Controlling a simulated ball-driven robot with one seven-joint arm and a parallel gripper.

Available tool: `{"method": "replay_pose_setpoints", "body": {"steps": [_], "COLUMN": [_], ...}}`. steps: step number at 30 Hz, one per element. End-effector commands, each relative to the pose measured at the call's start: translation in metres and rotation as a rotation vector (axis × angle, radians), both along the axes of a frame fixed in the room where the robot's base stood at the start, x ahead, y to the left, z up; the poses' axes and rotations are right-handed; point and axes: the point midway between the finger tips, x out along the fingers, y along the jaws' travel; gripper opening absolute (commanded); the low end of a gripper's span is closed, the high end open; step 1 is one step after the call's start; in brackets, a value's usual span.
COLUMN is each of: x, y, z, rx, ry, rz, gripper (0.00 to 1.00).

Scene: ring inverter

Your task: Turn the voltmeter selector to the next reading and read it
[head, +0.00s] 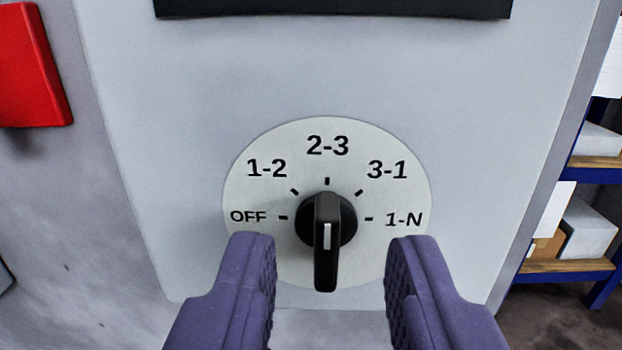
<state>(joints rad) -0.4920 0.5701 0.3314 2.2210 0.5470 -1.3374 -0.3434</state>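The voltmeter selector (327,265) is a black knob with a long handle and a short white mark, on a round pale dial plate (285,262). The plate is marked OFF, 1-2, 2-3, 3-1 and 1-N. The handle stands upright in the picture, in line with the 2-3 tick above it; its white-marked part extends downward. My gripper (328,245) is open, with one purple finger on each side of the handle and a clear gap on both sides. It holds nothing. No voltmeter reading is visible.
The dial is on a light grey panel (180,110). The lower edge of a black unit (335,8) shows at the top, its face cut off. A red box (32,65) is at upper left. Shelves with boxes (588,228) stand at right.

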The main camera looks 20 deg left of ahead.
Motion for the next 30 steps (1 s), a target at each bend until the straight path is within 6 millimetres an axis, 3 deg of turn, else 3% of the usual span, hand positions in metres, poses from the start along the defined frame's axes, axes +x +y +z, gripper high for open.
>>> {"method": "replay_pose_setpoints", "body": {"steps": [6,14,15,19,20,30], "x": [0.025,0.028,0.028,0.028,0.028,0.028], "y": [0.006,0.007,0.007,0.007,0.007,0.006], "z": [0.0,0.0,0.0,0.001,0.001,-0.001], "rx": [0.0,0.0,0.0,0.0,0.0,0.048], "ry": [-0.001,0.0,0.0,0.0,0.0,0.008], "rz": [0.0,0.001,0.001,0.001,0.001,0.002], "gripper": [0.35,0.35,0.33,0.03,0.0,0.0]}}
